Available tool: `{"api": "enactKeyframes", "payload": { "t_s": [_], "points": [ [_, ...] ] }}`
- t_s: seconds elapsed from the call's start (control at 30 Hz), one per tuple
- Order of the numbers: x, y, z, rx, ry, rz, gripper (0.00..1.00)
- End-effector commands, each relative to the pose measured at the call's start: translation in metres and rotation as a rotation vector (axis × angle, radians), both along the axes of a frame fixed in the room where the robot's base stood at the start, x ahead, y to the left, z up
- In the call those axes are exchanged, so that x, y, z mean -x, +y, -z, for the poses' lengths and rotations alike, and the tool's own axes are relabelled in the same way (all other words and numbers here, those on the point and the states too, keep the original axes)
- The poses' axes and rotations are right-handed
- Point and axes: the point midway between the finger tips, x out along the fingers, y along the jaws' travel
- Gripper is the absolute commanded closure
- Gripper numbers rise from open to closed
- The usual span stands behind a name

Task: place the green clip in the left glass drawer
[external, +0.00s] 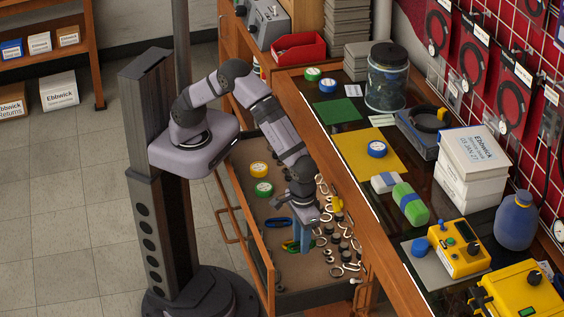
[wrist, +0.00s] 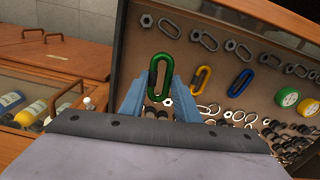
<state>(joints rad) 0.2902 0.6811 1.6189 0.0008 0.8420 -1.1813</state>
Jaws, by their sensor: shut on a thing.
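The green clip (wrist: 160,77), an oblong carabiner-like ring, is between the two blue fingertips of my gripper (wrist: 157,98) in the wrist view. My gripper is shut on it. In the external view my gripper (external: 303,246) points down into the open drawer (external: 238,205), and a bit of the green clip (external: 290,245) shows beside the fingers. I cannot tell whether the clip is clear of the drawer floor. A glass-topped compartment (wrist: 38,90) with bottles inside shows at the left of the wrist view; its glass looks closed.
A yellow clip (wrist: 200,78), a blue clip (wrist: 243,80), metal links and nuts (wrist: 207,40) and two tape rolls (wrist: 287,97) lie in the open drawer. The wooden bench (external: 375,235) runs along its right, with boxes and a yellow meter (external: 458,250).

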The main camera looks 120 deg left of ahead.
Motion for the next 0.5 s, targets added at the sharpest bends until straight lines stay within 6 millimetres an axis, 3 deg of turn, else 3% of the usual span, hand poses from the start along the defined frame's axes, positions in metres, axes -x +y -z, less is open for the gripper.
{"api": "enactKeyframes", "payload": {
  "t_s": [0.23, 0.5],
  "points": [
    [0.001, 0.000, 0.009, -0.001, 0.004, 0.000, 0.93],
    [0.001, 0.000, 0.049, -0.002, 0.005, 0.000, 0.93]
  ]
}}
